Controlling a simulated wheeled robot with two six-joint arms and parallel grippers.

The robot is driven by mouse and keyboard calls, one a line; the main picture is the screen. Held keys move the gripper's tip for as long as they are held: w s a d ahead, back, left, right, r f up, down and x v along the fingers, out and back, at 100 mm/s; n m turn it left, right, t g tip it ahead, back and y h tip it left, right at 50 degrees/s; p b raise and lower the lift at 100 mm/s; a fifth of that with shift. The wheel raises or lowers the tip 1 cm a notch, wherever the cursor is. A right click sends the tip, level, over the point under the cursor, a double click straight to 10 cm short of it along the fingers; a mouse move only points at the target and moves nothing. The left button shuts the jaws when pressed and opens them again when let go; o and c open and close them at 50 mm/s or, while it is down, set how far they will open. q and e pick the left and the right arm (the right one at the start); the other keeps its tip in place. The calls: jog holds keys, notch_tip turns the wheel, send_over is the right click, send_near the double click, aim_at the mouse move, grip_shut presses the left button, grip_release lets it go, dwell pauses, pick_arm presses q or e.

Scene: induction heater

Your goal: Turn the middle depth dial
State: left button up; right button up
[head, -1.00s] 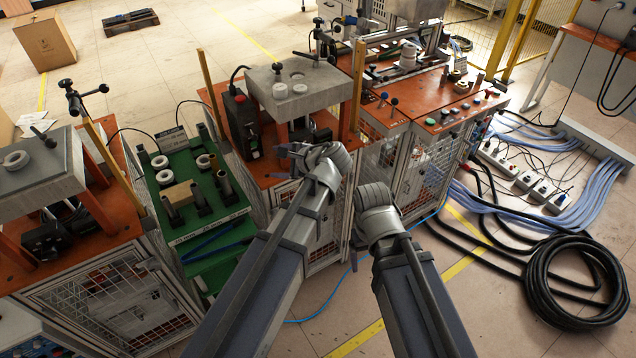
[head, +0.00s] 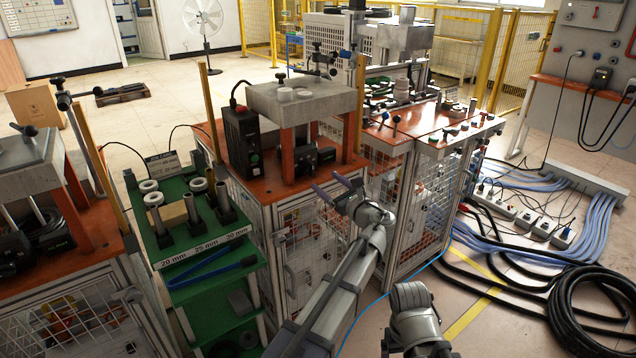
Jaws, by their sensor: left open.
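I cannot make out a dial marked for depth in the head view. The middle machine has an orange top (head: 262,182), a grey press block (head: 320,103) and a black control box (head: 242,143) with a small green button. My left gripper (head: 326,184) is open and empty, with its two fingers apart in front of the middle machine's front edge. Only a link of my right arm shows at the bottom; its fingers are not visible. The right machine's orange panel (head: 425,130) carries several small buttons and knobs, too small to read.
A green rack (head: 205,240) with rings and dark cylinders stands left of the middle machine. Another press machine (head: 62,270) stands at the far left. Black cables (head: 590,310) and power strips (head: 530,215) lie on the right floor.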

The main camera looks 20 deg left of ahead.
aim_at(313, 171)
pick_arm(q)
jog(key=shift+x, duration=3.9)
jog(key=shift+c, duration=0.4)
grip_shut()
